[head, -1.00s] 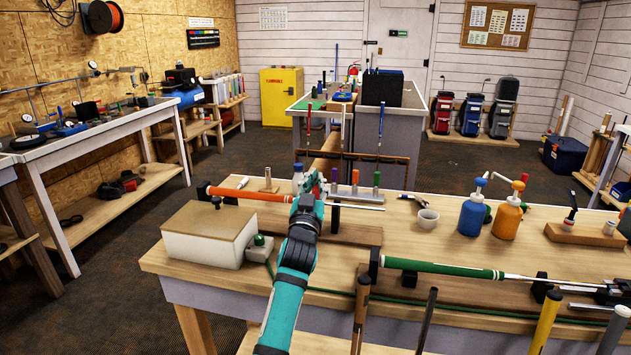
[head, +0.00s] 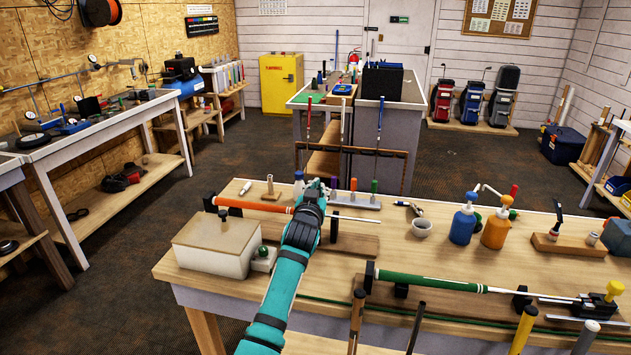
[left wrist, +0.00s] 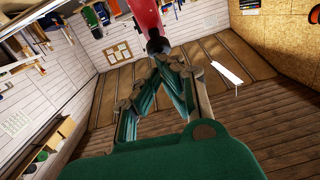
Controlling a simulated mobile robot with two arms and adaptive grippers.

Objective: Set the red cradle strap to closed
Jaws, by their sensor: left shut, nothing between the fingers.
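My left gripper (head: 315,188) reaches over the middle of the near bench, at the right end of the orange grip (head: 255,206) of a club lying in a holder. In the left wrist view its fingers (left wrist: 160,64) meet at the tips, with nothing between them. A red piece (left wrist: 146,14) with a dark round end is close beyond the fingertips; I cannot tell if it is the red cradle strap. In the head view my forearm and gripper cover that part of the holder, and no red strap is clear. My right gripper is out of view.
A white box (head: 217,245) stands left of my forearm. A green-gripped club (head: 430,281) lies along the bench front. A cup (head: 421,228), a blue bottle (head: 462,226) and an orange bottle (head: 497,230) stand to the right. Upright clubs line the front edge.

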